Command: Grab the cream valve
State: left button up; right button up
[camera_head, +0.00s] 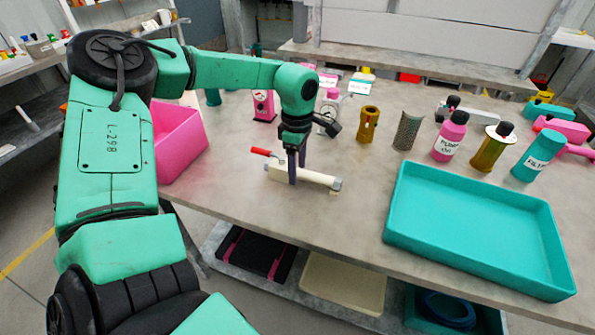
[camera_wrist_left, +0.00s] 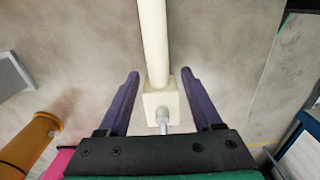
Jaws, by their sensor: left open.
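The cream valve (camera_head: 316,177) lies on the grey table in the head view, with a red-tipped handle at its left end and a grey end at its right. In the left wrist view the cream valve (camera_wrist_left: 155,50) runs up the middle, and its block-shaped body sits between the two fingers. My left gripper (camera_head: 296,170) points down over the valve's body. In the left wrist view the left gripper (camera_wrist_left: 160,90) is open, with a finger on each side of the valve and gaps visible beside it. My right gripper is not in view.
A teal tray (camera_head: 400,235) lies at the right front of the table. A pink bin (camera_head: 180,145) stands at the left. A brass-coloured part (camera_head: 368,124), a mesh cylinder (camera_head: 408,131) and several bottles stand behind. The table around the valve is clear.

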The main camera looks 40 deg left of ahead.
pick_arm(q)
jog(key=shift+f, duration=0.75)
grip_shut()
jog(key=shift+r, duration=0.1)
dwell(0.7)
